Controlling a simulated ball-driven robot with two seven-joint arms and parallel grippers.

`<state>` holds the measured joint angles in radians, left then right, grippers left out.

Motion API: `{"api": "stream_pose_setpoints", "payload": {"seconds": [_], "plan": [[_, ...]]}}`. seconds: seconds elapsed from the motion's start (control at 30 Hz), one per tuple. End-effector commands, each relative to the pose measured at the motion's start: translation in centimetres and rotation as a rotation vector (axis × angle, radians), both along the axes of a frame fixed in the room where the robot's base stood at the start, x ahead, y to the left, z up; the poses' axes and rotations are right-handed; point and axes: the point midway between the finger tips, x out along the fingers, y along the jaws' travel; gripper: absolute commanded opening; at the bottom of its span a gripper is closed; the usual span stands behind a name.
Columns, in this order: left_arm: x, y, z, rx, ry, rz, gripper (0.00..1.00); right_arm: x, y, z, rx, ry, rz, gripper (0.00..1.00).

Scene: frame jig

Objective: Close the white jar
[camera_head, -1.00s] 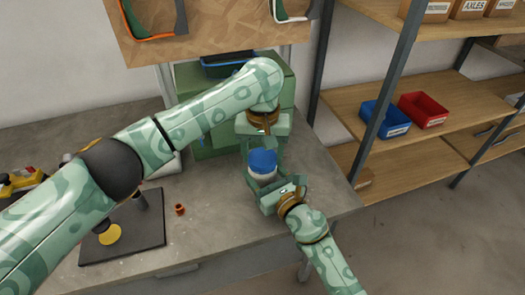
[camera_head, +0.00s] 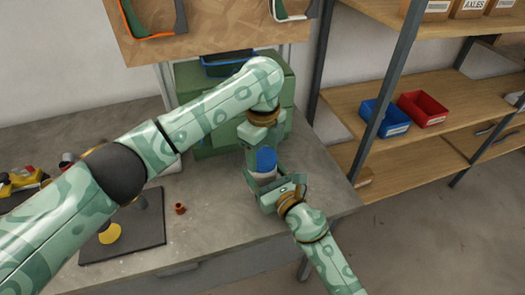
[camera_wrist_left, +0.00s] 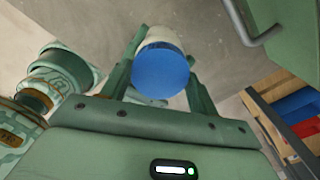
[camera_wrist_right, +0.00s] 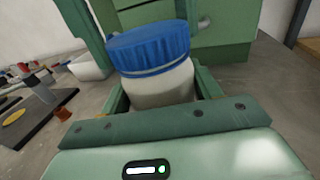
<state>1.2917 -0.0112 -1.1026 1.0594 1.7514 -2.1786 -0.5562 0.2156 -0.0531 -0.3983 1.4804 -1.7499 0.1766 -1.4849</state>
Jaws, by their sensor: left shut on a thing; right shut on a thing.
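The white jar (camera_wrist_right: 160,88) stands between the fingers of my right gripper (camera_head: 268,180), which is shut on its body. The blue lid (camera_wrist_right: 148,46) sits on top of the jar, with a pale rim showing just below it. My left gripper (camera_head: 262,152) comes down from above and is shut on the lid, its fingers on either side. In the left wrist view the lid (camera_wrist_left: 162,72) faces the camera and hides most of the jar. The head view shows only a little white jar (camera_head: 264,177) below the lid. The lid's threads are hidden.
A grey bench (camera_head: 215,225) lies below, with a dark plate (camera_head: 135,240) and a small brown-orange part (camera_head: 180,208) at left. A green cabinet (camera_head: 207,140) stands behind the grippers. Shelves with a blue bin (camera_head: 385,118) and a red bin (camera_head: 423,108) are at right.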

Motion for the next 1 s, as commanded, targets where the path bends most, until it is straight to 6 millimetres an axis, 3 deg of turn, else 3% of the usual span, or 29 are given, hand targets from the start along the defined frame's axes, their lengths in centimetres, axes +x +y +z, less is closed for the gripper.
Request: {"api": "stream_pose_setpoints", "payload": {"seconds": [0.1,0.27,0.4,0.43,0.5,0.83,1.0], "plan": [[0.1,0.1,0.0,0.001,-0.001,-0.348,0.33,-0.1,0.1,0.0,-0.001,0.001,0.002,0.0],[0.1,0.1,0.0,0.002,-0.002,-0.69,0.33,-0.1,0.1,0.0,-0.001,0.001,0.002,0.0],[0.1,0.1,0.0,0.002,-0.002,-0.676,0.33,-0.1,0.1,0.0,-0.001,0.001,0.003,0.0],[0.1,0.1,0.0,0.002,-0.002,-0.676,0.66,-0.1,0.1,0.0,-0.001,0.001,0.003,0.0],[0.1,0.1,0.0,0.002,-0.002,-0.675,0.85,-0.1,0.1,0.0,-0.001,0.001,0.003,0.0],[0.1,0.1,0.2,0.0,-0.002,-0.675,0.86,-0.1,0.1,0.0,0.0,0.001,0.002,0.0],[0.2,0.1,2.3,0.001,-0.005,-0.674,0.86,0.0,0.0,0.0,-0.001,0.001,0.001,0.0]]}}
